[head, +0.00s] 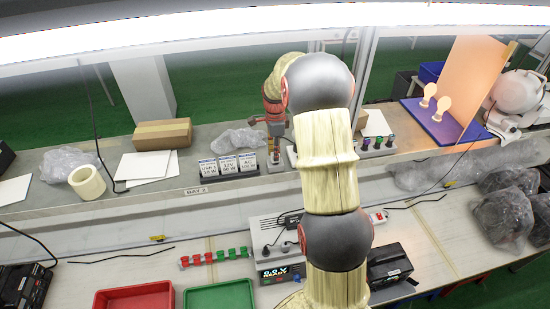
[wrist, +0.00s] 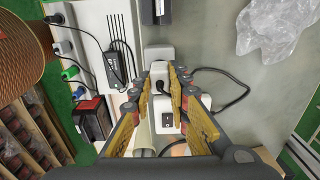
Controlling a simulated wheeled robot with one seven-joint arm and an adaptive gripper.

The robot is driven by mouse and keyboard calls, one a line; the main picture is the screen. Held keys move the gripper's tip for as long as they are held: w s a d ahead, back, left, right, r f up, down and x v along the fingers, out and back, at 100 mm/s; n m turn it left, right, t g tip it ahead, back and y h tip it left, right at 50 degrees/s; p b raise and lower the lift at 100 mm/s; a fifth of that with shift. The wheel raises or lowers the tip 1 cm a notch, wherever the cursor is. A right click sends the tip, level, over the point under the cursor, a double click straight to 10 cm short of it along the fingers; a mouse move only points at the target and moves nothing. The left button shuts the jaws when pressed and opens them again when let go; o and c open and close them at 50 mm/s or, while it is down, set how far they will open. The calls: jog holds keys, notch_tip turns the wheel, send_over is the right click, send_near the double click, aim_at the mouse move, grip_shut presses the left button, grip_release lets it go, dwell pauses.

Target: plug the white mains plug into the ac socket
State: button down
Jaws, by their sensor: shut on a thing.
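My gripper (wrist: 166,80) is shut on a small white piece, which I take to be the white mains plug (wrist: 158,73), between its yellow-padded fingers. A white block (wrist: 159,52) lies just beyond the fingertips, and a white housing (wrist: 166,113) with dark marks shows between the fingers. I cannot tell which of these is the ac socket, or whether the plug touches it. In the head view my gripper (head: 275,152) points down at the back shelf, right of the black stand with the AC card (head: 248,163). My arm hides part of the shelf there.
A black cable (wrist: 235,75) loops right of my gripper. A black adapter (wrist: 115,65) and several coloured plugs lie left of it. On the front bench are a red tray (head: 135,297), a green tray (head: 220,295) and a power unit (head: 280,270). Clear plastic bags lie right.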

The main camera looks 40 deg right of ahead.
jog(key=shift+r+p, duration=1.45)
jog(key=shift+r, duration=1.45)
jog(key=shift+f, duration=0.1)
